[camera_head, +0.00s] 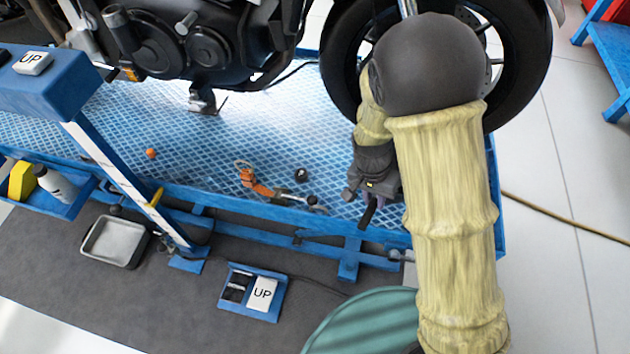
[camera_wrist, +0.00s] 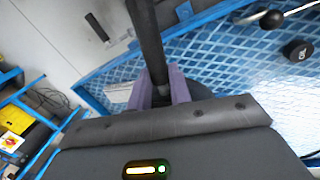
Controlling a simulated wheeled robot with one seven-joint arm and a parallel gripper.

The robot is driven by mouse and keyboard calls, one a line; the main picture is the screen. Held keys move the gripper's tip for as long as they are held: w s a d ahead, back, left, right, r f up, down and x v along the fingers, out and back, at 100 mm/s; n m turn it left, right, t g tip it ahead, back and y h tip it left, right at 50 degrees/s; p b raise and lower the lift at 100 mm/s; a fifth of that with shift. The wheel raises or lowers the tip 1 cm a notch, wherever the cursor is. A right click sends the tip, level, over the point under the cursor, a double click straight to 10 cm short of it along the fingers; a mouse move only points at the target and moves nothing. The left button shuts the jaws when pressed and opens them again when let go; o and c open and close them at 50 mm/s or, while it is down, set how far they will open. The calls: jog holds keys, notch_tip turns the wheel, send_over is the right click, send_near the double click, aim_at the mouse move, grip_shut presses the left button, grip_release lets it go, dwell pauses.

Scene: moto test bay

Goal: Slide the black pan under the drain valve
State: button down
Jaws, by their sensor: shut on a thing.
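My gripper (camera_head: 371,202) hangs over the right end of the blue lift platform, by the wheel. In the wrist view its purple fingers (camera_wrist: 160,90) are shut on a black bar (camera_wrist: 149,40). The bar's far end runs out of that view, so I cannot tell what it belongs to. A shallow rectangular pan (camera_head: 115,242) with a dark rim and grey inside lies on the floor at left, well apart from my gripper. I cannot identify the drain valve for sure; the motorcycle's engine (camera_head: 185,45) is at upper left.
The blue platform (camera_head: 230,135) carries an orange item (camera_head: 258,186), a black cap (camera_head: 301,174) and a knobbed lever (camera_head: 312,201). An UP pedal box (camera_head: 262,292) is on the floor. A teal round thing (camera_head: 365,325) is at the bottom.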

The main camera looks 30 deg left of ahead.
jog(key=w+d+f, duration=0.1)
jog(key=w+d, duration=0.5)
jog(key=d, duration=0.5)
jog(key=w+d, duration=0.7)
jog(key=d, duration=0.3)
jog(key=shift+d+f, duration=0.4)
jog(key=shift+w+d, duration=0.1)
